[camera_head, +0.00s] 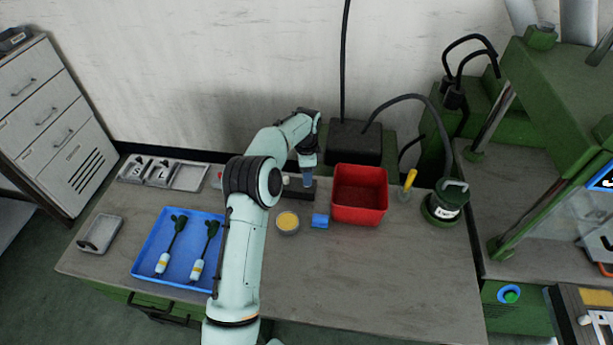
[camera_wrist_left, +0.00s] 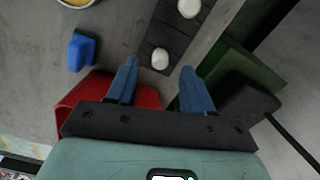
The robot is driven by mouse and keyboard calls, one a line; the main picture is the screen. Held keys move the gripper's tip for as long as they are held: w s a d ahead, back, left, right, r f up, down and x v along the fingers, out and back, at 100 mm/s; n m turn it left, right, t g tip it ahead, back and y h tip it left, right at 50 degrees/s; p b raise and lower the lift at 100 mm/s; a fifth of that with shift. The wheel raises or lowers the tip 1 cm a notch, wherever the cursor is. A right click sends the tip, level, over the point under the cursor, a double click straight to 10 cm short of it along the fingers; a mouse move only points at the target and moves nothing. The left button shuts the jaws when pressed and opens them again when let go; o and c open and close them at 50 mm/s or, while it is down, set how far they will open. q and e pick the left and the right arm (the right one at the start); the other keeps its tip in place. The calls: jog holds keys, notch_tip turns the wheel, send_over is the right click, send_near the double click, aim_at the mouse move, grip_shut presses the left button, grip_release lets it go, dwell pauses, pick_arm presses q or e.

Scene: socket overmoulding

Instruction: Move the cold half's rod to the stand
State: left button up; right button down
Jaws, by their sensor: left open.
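The stand appears to be the dark block (camera_head: 296,193) at the back of the bench, left of the red bin. In the left wrist view the dark block (camera_wrist_left: 177,32) carries two white round tops, one farther along (camera_wrist_left: 189,7) and one nearer (camera_wrist_left: 160,58). They may be rod ends; I cannot tell which belongs to the cold half. My left gripper (camera_head: 307,181) is over the right end of the block. Its blue fingers (camera_wrist_left: 160,70) are open, with the nearer white top appearing between their tips. No contact can be made out. My right gripper is not in view.
The red bin (camera_head: 360,196) stands close right of my left gripper. A blue block (camera_head: 320,221) and a yellow-filled bowl (camera_head: 287,223) are in front. A blue tray (camera_head: 150,268) holds two dark-green-headed tools. A green press (camera_head: 560,95) stands at right. The front middle bench is clear.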

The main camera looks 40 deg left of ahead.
pick_arm(q)
notch_tip(320, 180, up, 11)
jog(key=shift+p, duration=0.4)
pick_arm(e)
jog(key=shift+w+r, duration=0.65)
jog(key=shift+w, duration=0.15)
pick_arm(q)
jog(key=shift+f, duration=0.15)
